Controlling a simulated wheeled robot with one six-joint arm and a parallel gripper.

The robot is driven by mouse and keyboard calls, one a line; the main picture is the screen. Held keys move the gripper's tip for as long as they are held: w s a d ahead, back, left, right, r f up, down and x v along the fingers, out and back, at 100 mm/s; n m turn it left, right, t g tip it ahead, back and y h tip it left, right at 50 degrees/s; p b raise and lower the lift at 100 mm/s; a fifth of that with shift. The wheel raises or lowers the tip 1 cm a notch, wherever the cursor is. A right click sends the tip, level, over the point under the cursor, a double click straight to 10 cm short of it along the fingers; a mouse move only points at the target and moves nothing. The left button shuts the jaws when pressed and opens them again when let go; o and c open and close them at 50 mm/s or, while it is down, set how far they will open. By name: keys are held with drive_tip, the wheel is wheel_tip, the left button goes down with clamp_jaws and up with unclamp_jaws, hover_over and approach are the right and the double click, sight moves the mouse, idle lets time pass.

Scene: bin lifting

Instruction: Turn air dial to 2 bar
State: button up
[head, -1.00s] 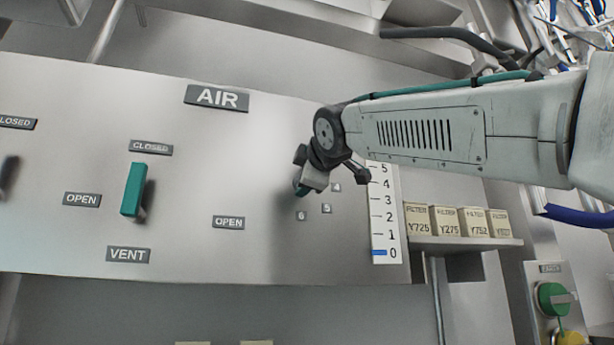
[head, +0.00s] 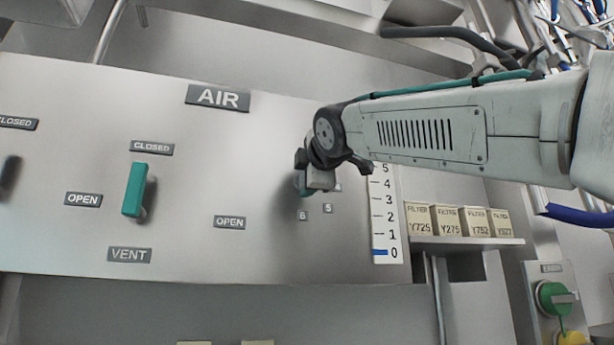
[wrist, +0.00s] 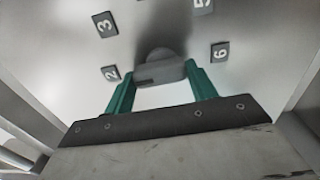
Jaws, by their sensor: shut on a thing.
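In the head view my gripper (head: 312,187) is against the panel and hides the dial. A dark line shows on the knob's near face; I cannot tell surely which number it points to. The scale (head: 384,215) has its blue mark at 0.
The AIR panel (head: 215,165) also carries a green lever (head: 136,190) at left, between CLOSED and OPEN plates. Filter boxes (head: 447,221) stand on a shelf at right. A green knob (head: 552,298) is at lower right.

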drive_tip(key=o, duration=1)
drive_tip(key=v, duration=0.7)
drive_tip(key=shift+s+d, duration=0.2)
drive_tip(key=shift+s, duration=0.2)
